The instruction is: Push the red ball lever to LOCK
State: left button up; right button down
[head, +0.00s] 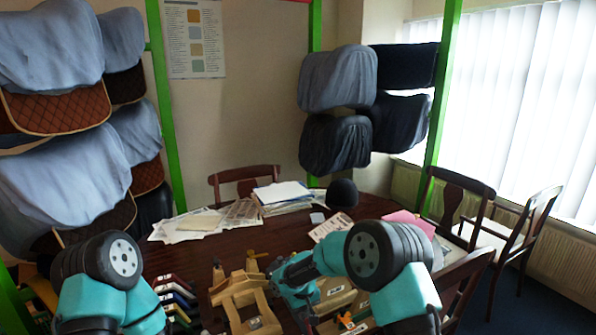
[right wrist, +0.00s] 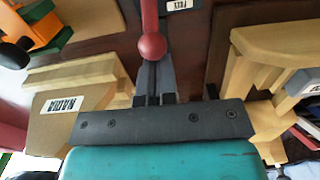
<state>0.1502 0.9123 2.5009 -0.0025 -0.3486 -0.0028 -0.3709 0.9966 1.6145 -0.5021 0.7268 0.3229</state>
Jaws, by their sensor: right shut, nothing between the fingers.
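The red ball (right wrist: 152,46) on its red lever (right wrist: 149,14) shows at the top centre of the right wrist view. My right gripper (right wrist: 153,75) is shut and empty, with its fingertips right at the ball. I cannot tell whether they touch it. In the head view my right gripper (head: 304,295) reaches down among the wooden stands, and I cannot make out the ball there. No LOCK mark is readable in either view. My left arm shows at the lower left of the head view, but its gripper is out of view.
A wooden stand (head: 243,297) is left of my right gripper. Wooden pieces flank it in the wrist view, one with a label (right wrist: 63,104). An orange and green object (right wrist: 40,25) is at upper left. Papers (head: 215,220) cover the table's far side. Chairs surround the table.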

aim_at(307, 319)
jog(key=shift+f, duration=0.2)
jog(key=shift+s+d, duration=0.45)
jog(key=shift+s, duration=0.45)
jog(key=shift+s+d, duration=0.4)
jog(key=shift+s, duration=0.45)
dwell(0.5)
jog(key=shift+w+a, duration=0.1)
jog(key=shift+w, duration=0.15)
jog(key=shift+w+a, duration=0.15)
jog(key=shift+w, duration=0.15)
jog(key=shift+r, duration=0.15)
jog(key=shift+r, duration=3.4)
